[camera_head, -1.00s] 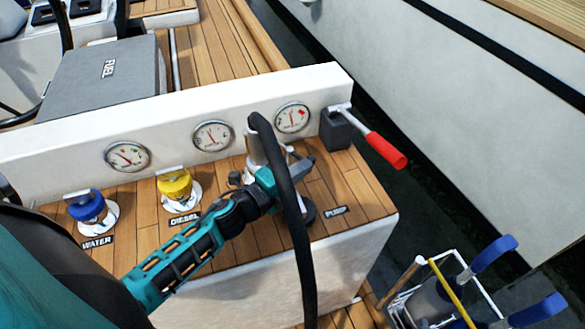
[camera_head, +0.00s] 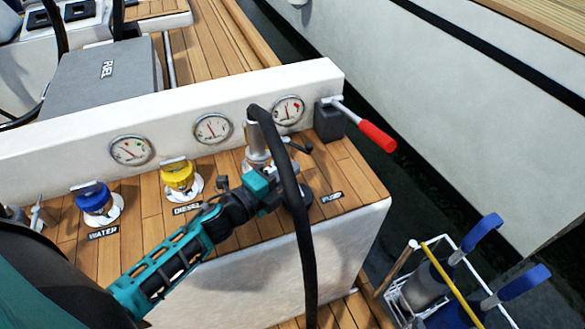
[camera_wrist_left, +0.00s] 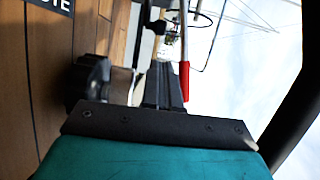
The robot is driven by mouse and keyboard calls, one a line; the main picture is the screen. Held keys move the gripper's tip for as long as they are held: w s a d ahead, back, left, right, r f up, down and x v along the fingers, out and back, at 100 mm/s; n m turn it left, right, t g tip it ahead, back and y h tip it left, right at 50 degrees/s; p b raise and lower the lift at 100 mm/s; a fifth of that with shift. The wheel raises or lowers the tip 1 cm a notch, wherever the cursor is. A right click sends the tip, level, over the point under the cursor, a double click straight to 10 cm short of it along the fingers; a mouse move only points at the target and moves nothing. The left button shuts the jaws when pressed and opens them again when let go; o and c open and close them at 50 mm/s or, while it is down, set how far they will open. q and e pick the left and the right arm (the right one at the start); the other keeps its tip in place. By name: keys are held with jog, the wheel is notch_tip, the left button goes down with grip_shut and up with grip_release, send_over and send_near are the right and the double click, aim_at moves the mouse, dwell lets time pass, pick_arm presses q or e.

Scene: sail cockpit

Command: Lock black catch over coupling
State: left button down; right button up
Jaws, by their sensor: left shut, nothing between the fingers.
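The silver coupling (camera_head: 257,148) stands upright on the teak top, with a black hose (camera_head: 289,190) arching from its upper end. A small dark lever (camera_head: 298,146), which looks like the black catch, sticks out to the right of the coupling. Whether it touches the coupling is unclear. My left gripper (camera_head: 279,178) is shut and empty, in front of and below the catch and apart from it. The hose partly covers its fingertips. In the left wrist view the shut fingers (camera_wrist_left: 163,88) point away from the camera. My right gripper is in neither view.
Blue (camera_head: 93,197) and yellow (camera_head: 178,175) caps stand left of the coupling. A black cap (camera_wrist_left: 88,82) is close beside my left fingers. A red-handled pump lever (camera_head: 376,136) is at the right.

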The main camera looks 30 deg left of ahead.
pick_arm(q)
jog(key=s, duration=0.8)
jog(key=shift+s+a+r, duration=0.1)
jog(key=shift+a+r, duration=0.1)
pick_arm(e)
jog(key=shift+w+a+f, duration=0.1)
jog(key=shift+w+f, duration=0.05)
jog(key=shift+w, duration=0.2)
